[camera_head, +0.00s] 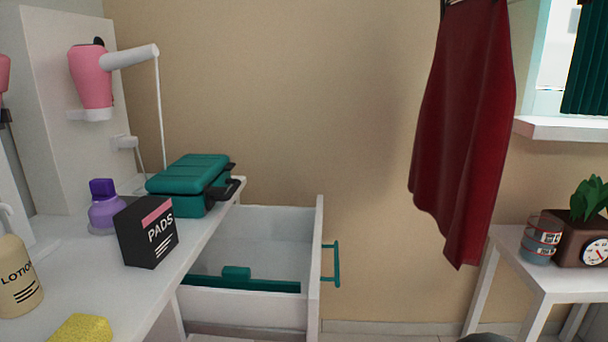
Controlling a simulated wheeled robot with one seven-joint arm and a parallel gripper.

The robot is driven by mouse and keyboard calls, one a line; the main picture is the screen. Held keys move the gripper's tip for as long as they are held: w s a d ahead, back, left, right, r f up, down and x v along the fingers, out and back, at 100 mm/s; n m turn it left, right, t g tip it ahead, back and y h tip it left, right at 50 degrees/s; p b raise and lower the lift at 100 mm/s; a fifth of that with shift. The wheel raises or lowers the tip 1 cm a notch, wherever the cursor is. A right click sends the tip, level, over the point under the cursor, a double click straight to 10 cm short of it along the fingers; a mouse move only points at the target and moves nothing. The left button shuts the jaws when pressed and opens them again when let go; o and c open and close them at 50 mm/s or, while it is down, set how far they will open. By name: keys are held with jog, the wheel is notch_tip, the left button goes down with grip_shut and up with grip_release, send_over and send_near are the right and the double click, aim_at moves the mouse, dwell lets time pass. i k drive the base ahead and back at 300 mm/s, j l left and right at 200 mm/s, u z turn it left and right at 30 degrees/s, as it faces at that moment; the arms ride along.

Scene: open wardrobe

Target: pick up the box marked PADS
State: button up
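The box marked PADS (147,232) is a small black box with a pink stripe and white lettering. It stands upright on the white counter (88,285), close to its right edge, in the left part of the head view. A purple bottle stands just behind it to the left, and a teal case is behind it to the right. The front and one side of the box show; its back is hidden. My gripper is not in view.
The purple bottle (106,212), teal case (190,183), lotion bottle (18,278) and yellow sponge (82,328) share the counter. An open drawer (262,308) juts out beside it. A red cloth (463,130) hangs right, near a small white table (541,284).

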aim_at(146, 232)
jog(key=u, duration=1.4)
